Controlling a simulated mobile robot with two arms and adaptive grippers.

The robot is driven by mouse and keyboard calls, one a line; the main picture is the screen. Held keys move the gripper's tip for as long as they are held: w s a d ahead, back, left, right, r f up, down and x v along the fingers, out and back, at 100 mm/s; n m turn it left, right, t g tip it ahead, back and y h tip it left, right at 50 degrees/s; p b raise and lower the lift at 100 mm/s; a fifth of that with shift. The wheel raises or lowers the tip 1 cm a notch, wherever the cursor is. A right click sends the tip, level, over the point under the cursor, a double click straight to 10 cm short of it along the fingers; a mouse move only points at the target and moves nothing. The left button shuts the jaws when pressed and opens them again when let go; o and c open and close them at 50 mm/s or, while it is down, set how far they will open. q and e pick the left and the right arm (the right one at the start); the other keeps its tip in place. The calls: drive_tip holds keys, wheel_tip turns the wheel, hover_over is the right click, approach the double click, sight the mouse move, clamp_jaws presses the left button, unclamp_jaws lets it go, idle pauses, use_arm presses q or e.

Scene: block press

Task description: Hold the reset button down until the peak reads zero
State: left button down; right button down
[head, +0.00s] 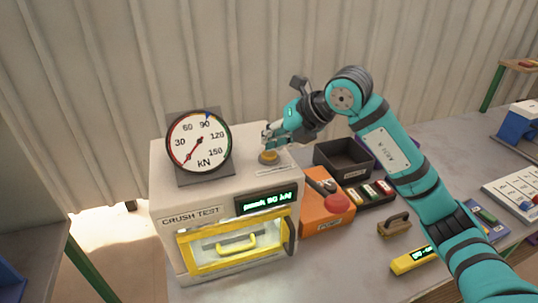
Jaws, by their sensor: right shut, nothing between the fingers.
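The white crush test machine (166,240) stands on the bench at the left. On its top right is a round button (268,158) with a brass-coloured rim. My right gripper (267,146) is shut and empty, pointing down right over the button. I cannot tell whether the fingertips touch it, and they hide part of it. The green display (266,202) is lit, but its text is too blurred to read surely. The dial gauge (199,142) has its red needle at the low end and a small blue pointer near 90. My left gripper is not in view.
An orange box (320,222) with a red mushroom button (337,202) stands right of the machine. Behind it is an open black tray (343,158). A wooden-handled brush (394,225) and a yellow device (411,260) lie farther right. A corrugated wall is behind.

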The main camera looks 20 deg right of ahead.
drive_tip(key=shift+f+b, duration=0.4)
drive_tip(key=shift+f, duration=0.15)
idle(0.7)
idle(1.9)
drive_tip(key=shift+r+p, duration=0.65)
drive_tip(key=shift+r, duration=0.35)
wheel_tip(320, 180, up, 5)
drive_tip(key=p, duration=0.3)
idle(0.3)
